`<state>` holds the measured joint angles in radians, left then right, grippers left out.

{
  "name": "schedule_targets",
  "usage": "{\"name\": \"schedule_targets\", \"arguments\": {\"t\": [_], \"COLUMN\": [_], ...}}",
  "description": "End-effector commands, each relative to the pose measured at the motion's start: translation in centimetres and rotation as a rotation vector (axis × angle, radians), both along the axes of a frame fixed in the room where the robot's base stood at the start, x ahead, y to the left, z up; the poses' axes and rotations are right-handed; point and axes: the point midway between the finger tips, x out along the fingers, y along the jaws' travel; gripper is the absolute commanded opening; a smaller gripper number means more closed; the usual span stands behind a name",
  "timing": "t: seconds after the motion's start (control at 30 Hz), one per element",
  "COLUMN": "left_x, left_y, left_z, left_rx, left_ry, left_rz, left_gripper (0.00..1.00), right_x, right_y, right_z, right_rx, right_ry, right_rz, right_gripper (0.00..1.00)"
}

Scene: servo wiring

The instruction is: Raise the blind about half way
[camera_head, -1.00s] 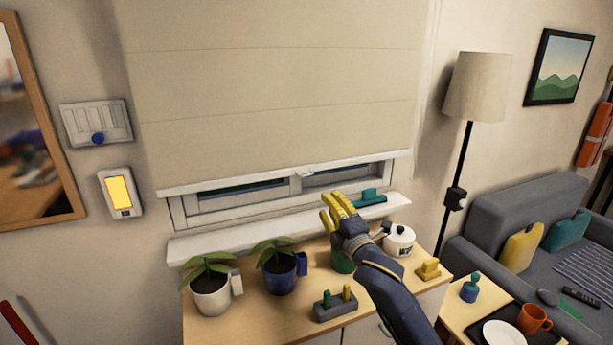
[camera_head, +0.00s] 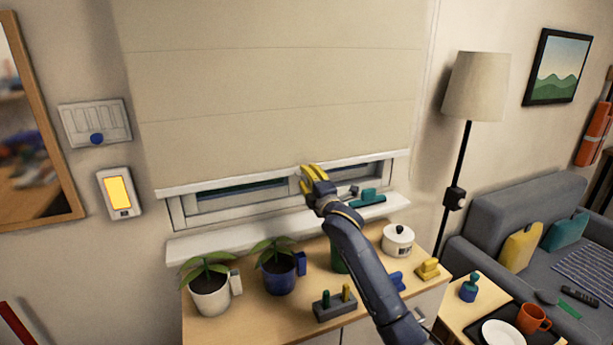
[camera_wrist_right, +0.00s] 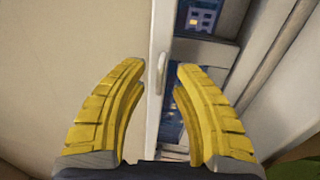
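The beige blind (camera_head: 280,85) hangs low over the window, with a narrow strip of window (camera_head: 240,200) showing below it. Its white bottom rail (camera_head: 225,184) runs across, slightly slanted in the picture. My right gripper (camera_head: 313,172) is at the middle of this rail, covering the small tab there in the head view. In the right wrist view, the yellow fingers (camera_wrist_right: 161,75) are open, one on each side of the white rail (camera_wrist_right: 158,35) and its small handle (camera_wrist_right: 162,72). I cannot tell whether they touch it. My left gripper is out of view.
Below are the white sill (camera_head: 215,243) with a teal-handled tool (camera_head: 369,198), and a wooden cabinet with potted plants (camera_head: 210,285), a white pot (camera_head: 398,240) and a grey holder (camera_head: 335,304). A floor lamp (camera_head: 476,88) stands right. Wall controls (camera_head: 120,193) are left.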

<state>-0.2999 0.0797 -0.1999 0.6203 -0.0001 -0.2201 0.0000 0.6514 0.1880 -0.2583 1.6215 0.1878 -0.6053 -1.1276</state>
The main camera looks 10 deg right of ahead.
Motion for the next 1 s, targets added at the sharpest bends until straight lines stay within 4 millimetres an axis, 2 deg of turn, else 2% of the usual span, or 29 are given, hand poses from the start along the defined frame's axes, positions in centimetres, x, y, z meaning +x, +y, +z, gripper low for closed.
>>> {"name": "schedule_targets", "arguments": {"t": [0.2,0.53,0.8,1.0], "left_x": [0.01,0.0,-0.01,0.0], "left_y": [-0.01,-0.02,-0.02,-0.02], "left_z": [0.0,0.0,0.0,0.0], "left_rx": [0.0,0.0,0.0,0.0], "left_ry": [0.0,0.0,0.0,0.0], "left_rz": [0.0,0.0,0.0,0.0], "left_gripper": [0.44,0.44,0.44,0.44], "right_x": [0.82,0.88,0.87,0.87], "right_y": [0.17,0.18,0.17,0.17], "right_z": [0.19,0.17,0.15,0.15], "right_rx": [0.0,0.0,0.0,0.0], "right_ry": [-0.001,-0.001,-0.001,0.0], "right_rz": [0.001,0.0,0.0,0.0], "right_gripper": [0.29,0.31,0.0,0.0]}}
